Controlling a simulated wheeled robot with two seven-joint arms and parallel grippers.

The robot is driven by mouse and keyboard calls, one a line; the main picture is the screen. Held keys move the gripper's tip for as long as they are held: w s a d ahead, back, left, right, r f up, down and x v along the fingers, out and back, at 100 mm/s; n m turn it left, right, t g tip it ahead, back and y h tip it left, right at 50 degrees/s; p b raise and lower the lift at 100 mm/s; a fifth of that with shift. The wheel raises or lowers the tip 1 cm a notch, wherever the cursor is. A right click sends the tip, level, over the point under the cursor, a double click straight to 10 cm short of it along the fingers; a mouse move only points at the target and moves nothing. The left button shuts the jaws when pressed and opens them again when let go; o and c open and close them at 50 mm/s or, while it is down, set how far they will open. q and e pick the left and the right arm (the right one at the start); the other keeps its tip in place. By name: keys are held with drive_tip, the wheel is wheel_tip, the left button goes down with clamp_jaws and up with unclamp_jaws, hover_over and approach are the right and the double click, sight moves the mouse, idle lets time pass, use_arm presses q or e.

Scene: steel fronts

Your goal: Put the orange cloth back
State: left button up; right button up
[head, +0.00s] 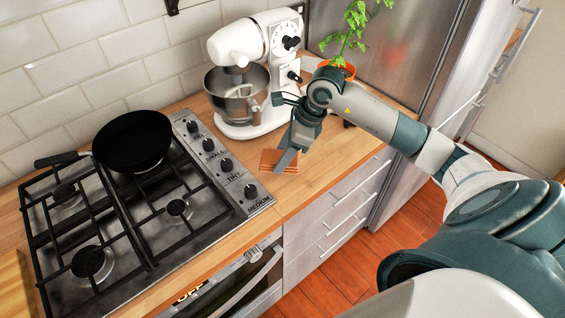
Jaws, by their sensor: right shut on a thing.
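The orange cloth (268,159), small and folded with a striped edge, is at the wooden counter (330,157) just in front of the white stand mixer. My right gripper (286,160) reaches down to it from the right and is shut on it. One grey finger lies across the cloth and hides part of it. I cannot tell whether the cloth rests on the counter or is slightly lifted. My left gripper is not in view.
A white stand mixer (248,45) with a steel bowl (233,100) stands behind the gripper. A gas hob (175,215) with a black pan (132,140) is at the left. A potted plant (352,25) stands near the steel fridge (400,75). Drawers (330,222) lie below the counter edge.

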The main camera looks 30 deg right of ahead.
drive_tip(key=shift+f+p, duration=0.6)
drive_tip(key=shift+f, duration=0.1)
wheel_tip(320, 180, down, 2)
drive_tip(key=shift+p, duration=0.5)
drive_tip(key=shift+f, duration=0.25)
drive_tip(key=shift+f, duration=0.15)
drive_tip(key=shift+f+b, duration=0.1)
drive_tip(key=shift+b, duration=0.2)
drive_tip(key=o, duration=1)
